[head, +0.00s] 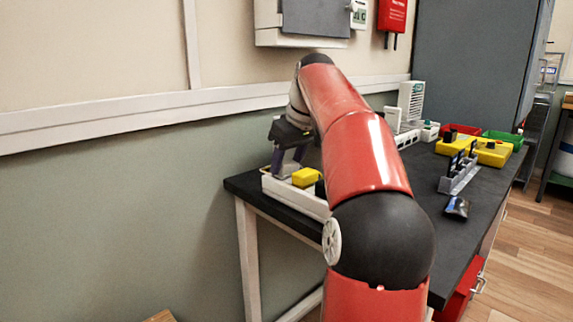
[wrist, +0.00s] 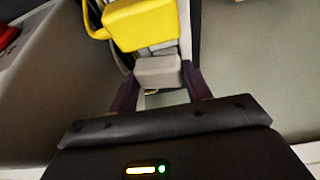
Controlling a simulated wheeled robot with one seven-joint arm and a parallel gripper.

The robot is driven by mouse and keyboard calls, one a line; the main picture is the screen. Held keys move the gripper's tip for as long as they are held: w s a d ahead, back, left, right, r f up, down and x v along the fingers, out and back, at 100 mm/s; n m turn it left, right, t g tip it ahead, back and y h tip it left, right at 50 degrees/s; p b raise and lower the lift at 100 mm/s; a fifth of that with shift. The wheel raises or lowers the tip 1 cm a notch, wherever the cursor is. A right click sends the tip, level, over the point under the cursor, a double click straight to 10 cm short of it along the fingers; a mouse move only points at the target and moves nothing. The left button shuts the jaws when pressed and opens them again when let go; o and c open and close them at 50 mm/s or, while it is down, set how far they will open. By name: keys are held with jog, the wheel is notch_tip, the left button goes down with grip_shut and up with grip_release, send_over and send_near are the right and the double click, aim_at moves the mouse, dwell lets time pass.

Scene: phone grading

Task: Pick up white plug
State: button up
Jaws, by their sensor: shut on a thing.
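The white plug (wrist: 158,69) is a pale grey-white block between my fingertips in the wrist view. My gripper (wrist: 160,78) is shut on it, with one dark finger on each side. In the head view my gripper (head: 288,165) points down at the left end of a white power strip (head: 287,199) on the black bench.
Red (head: 461,130) and green (head: 503,138) bins stand behind. The wall is close behind the strip. My arm hides the middle of the bench.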

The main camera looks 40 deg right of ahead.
aim_at(284, 162)
jog(key=shift+r, duration=0.5)
jog(key=shift+c, duration=0.7)
notch_tip(284, 162, up, 8)
jog(key=p, duration=0.4)
jog(key=shift+r, duration=0.2)
jog(key=shift+c, duration=0.6)
jog(key=shift+g, duration=0.4)
jog(key=shift+s+f+b+x, duration=0.1)
jog(key=shift+s+b+x, duration=0.15)
jog(key=shift+b+x, duration=0.55)
jog(key=shift+s+f+b+x, duration=0.1)
jog(key=shift+s+b+x, duration=0.2)
jog(key=shift+x, duration=1)
jog(key=shift+s+f+b+x, duration=0.15)
jog(key=shift+b+x, duration=0.4)
jog(key=shift+x, duration=0.5)
jog(key=shift+a+r, duration=0.15)
jog(key=shift+f+b, duration=1.15)
jog(key=shift+f, duration=0.45)
jog(key=o, duration=1.5)
jog(key=shift+r, duration=0.1)
jog(key=p+v, duration=0.3)
jog(key=v, duration=0.4)
jog(key=shift+s+r, duration=0.2)
jog(key=shift+r, duration=0.1)
